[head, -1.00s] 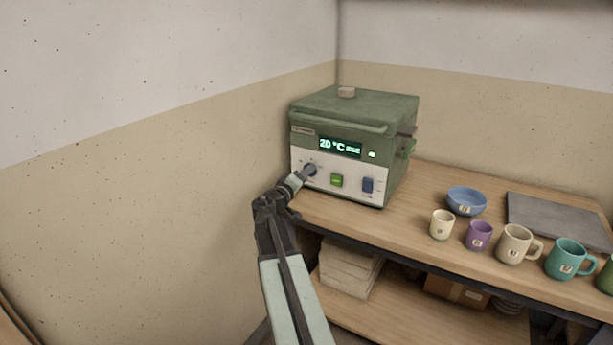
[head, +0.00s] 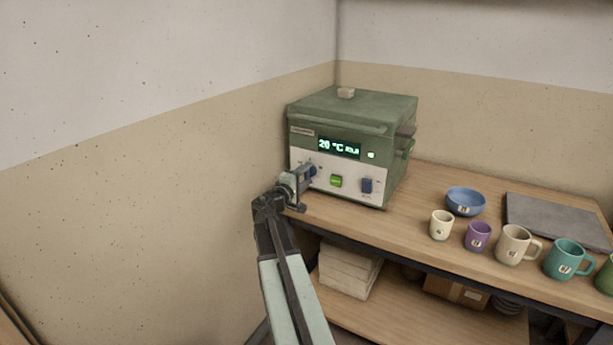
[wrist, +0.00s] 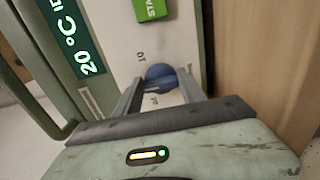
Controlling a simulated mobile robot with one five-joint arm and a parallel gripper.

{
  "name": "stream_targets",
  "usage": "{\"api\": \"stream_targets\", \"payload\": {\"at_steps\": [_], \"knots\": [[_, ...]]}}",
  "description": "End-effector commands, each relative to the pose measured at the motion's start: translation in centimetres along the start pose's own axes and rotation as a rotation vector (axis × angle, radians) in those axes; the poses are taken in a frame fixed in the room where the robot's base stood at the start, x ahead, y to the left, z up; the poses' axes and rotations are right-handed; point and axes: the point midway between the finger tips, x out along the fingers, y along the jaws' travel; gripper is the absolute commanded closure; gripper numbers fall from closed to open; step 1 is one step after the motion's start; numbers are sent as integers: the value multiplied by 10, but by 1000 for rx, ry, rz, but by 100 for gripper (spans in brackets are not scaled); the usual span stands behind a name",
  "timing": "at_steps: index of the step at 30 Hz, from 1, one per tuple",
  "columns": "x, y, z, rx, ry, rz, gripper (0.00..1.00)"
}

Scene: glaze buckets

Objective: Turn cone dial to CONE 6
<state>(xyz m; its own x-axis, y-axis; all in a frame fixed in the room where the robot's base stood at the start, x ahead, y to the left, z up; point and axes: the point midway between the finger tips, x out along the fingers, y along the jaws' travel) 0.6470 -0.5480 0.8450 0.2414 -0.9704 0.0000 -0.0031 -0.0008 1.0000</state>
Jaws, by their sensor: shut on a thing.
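The green kiln (head: 352,140) stands on the wooden bench with a pale front panel. Its cone dial is a round blue knob, seen between my jaws in the wrist view (wrist: 161,77) and partly hidden by the gripper in the head view (head: 310,171). My gripper (head: 303,178) is at the panel's left end, shut on the dial, with one finger on each side of it in the wrist view (wrist: 162,92). The wrist view is strongly rolled. Marks around the dial include "04"-like print, too small to read surely. The display (head: 339,147) reads 20 °C; its smaller text is blurred.
A blue bowl (head: 465,201), several cups and a grey slab (head: 553,220) sit on the bench (head: 410,222) to the right. The wall is close on the left.

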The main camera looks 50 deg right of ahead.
Motion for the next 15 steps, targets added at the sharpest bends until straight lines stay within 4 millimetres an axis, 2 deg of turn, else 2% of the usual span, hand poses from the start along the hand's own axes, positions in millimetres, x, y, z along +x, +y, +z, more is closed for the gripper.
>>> {"api": "stream_targets", "payload": {"at_steps": [11, 12, 14, 15], "knots": [[-2, -2, 0, 0, 0, -4, 93], [-2, -2, 0, 0, 0, -4, 47], [-2, -1, 0, -1, 1, -3, 31], [-1, -1, 0, -1, 1, -3, 31]]}}
